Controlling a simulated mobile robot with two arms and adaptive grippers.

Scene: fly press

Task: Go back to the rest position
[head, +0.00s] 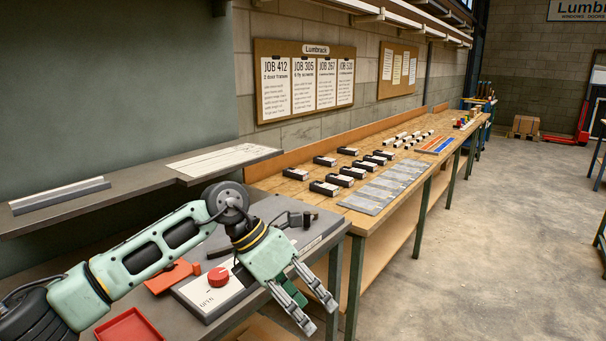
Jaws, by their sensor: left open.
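My left arm comes in from the left in the head view. Its gripper (318,312) is open and empty, with its fingers pointing down to the right. It hangs by the front edge of the grey bench (330,226), beside a panel with a red knob (218,276). My right gripper is not in view. The arm hides part of the bench and of the things on it.
An orange-red part (172,277) and a red tray (130,327) lie on the bench near my left arm. A shelf (60,215) runs above it. A long wooden bench (300,195) holds several black-and-white blocks and grey plates (385,187).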

